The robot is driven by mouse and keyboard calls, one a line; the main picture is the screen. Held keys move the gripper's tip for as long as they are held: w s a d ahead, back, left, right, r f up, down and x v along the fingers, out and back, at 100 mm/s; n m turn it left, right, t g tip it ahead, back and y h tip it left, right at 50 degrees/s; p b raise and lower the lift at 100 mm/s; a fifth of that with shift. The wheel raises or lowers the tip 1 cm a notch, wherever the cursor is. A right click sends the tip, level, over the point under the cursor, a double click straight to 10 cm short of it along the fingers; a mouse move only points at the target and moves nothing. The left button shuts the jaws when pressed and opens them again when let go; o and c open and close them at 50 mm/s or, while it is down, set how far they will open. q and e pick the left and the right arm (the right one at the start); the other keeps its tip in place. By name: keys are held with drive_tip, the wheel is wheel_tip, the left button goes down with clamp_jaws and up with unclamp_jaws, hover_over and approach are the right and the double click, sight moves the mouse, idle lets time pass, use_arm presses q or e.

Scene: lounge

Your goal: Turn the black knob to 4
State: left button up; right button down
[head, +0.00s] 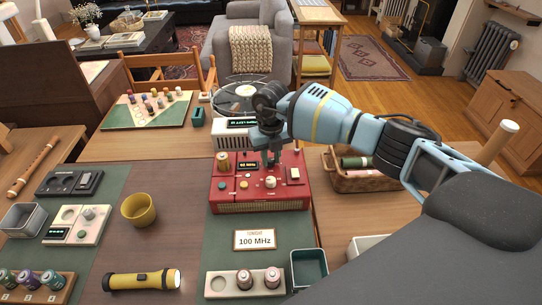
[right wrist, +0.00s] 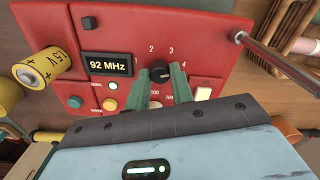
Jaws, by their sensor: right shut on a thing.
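The red radio panel (head: 260,205) stands on the table in the middle of the head view. The black knob (right wrist: 160,72) is on its face, with the numbers 1 to 4 printed around it, 4 at its right. The knob's pointer setting is too small to read surely. My right gripper (head: 271,160) reaches down to the panel; in the right wrist view its green fingers (right wrist: 163,82) are shut on the black knob, one on each side. The display (right wrist: 107,64) reads 92 MHz. My left gripper is in neither view.
A white switch (right wrist: 202,93) and coloured buttons (right wrist: 110,104) sit close to the fingers. A metal rod (right wrist: 275,53) rises at the panel's right. A yellow battery (right wrist: 38,68) lies to the left. A wicker basket (head: 355,182) is right of the radio; a 100 MHz card (head: 254,240) lies in front.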

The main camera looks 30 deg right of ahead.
sight(271, 160)
drive_tip(key=c, duration=1.2)
unclamp_jaws()
drive_tip(key=shift+r, duration=0.1)
drive_tip(key=shift+r, duration=3.85)
